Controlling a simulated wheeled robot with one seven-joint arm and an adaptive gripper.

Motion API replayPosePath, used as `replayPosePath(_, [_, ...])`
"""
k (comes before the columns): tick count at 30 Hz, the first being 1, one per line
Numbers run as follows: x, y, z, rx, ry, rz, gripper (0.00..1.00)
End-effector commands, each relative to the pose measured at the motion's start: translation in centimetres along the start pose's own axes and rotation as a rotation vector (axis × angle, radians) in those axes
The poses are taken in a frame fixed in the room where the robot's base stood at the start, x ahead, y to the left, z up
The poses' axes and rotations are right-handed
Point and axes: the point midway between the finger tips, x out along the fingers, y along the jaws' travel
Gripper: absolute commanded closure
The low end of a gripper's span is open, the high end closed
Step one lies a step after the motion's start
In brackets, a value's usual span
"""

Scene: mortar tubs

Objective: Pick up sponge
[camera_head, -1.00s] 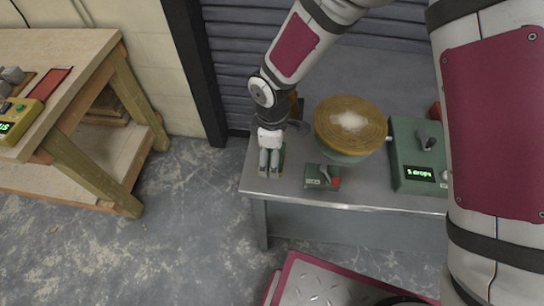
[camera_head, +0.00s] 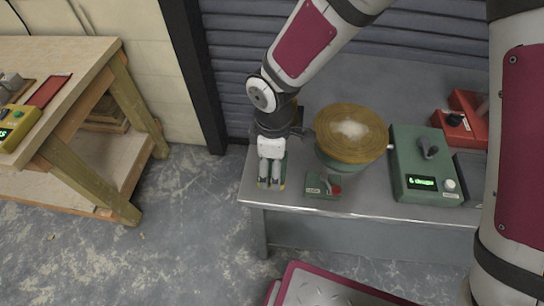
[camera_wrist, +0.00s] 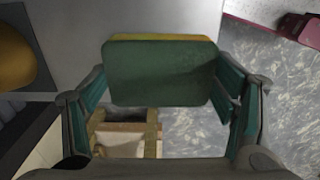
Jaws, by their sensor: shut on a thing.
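The sponge (camera_wrist: 160,72) is a green block with a yellow layer along its top edge in the wrist view. My gripper (camera_wrist: 160,92) has its fingers at the sponge's left and right sides and is shut on it. In the head view my gripper (camera_head: 271,184) points down at the left front corner of the grey metal table (camera_head: 370,196). Only slivers of the sponge show around the fingers there. I cannot tell whether it touches the tabletop.
A green tub with a brown round top (camera_head: 350,132) stands right of my gripper. A small green box with a red button (camera_head: 322,186) sits near the front edge. A green device with a display (camera_head: 425,165) and red box are farther right. A wooden bench (camera_head: 75,70) stands left.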

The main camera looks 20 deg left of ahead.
Motion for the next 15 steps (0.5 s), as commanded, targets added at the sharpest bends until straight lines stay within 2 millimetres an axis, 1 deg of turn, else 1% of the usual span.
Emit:
replayPosePath(1, [-0.2, -1.1, 0.3, -0.004, 0.0, 0.002, 0.31])
replayPosePath(9, [-0.8, -7.8, 2.1, -0.004, 0.001, 0.003, 0.31])
replayPosePath(12, [-0.9, -9.7, 2.6, -0.005, 0.001, 0.003, 0.31])
replayPosePath(15, [-1.1, -11.1, 3.0, -0.004, 0.001, 0.003, 0.31])
